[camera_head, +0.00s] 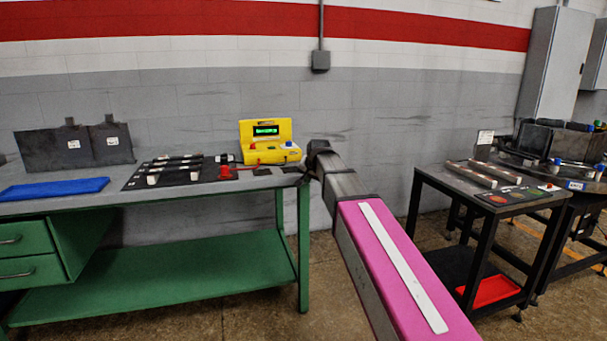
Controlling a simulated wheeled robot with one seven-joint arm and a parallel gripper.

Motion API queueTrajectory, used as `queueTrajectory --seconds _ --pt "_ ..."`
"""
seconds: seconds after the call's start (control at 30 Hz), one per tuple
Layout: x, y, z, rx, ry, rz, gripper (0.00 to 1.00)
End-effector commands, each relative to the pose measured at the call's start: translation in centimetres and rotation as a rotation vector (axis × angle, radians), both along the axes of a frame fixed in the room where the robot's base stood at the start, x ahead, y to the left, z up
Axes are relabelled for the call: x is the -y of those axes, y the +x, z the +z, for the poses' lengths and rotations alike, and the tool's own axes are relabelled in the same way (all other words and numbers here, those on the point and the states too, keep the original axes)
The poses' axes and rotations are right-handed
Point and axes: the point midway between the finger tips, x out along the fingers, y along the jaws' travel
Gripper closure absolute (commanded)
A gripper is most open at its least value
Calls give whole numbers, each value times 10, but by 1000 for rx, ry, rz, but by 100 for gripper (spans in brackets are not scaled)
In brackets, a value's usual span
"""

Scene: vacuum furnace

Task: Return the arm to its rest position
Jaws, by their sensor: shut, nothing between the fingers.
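My arm reaches from the bottom right towards the middle, with a pink link (385,245) bearing a white stripe and a grey part beyond it. The small dark far end of the arm, my gripper (318,152), appears by the right end of the green workbench (190,265). It is shut and holds nothing. Its fingers are too small and dark to make out in detail. I cannot tell whether it is over the bench or in front of it.
The bench bears a yellow box (268,142), dark plates (75,147), a blue pad (54,188) and a black mat (140,182) with rods. A dark side table (455,183) stands right. Floor shows between the tables.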

Motion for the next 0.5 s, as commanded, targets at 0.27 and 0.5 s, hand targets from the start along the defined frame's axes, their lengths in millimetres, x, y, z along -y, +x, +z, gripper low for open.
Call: queueTrajectory --seconds 0.27,0.5 --pt "60 -72 -121 -153 -122 66 100" --pt "107 -148 -209 -296 -206 142 100"
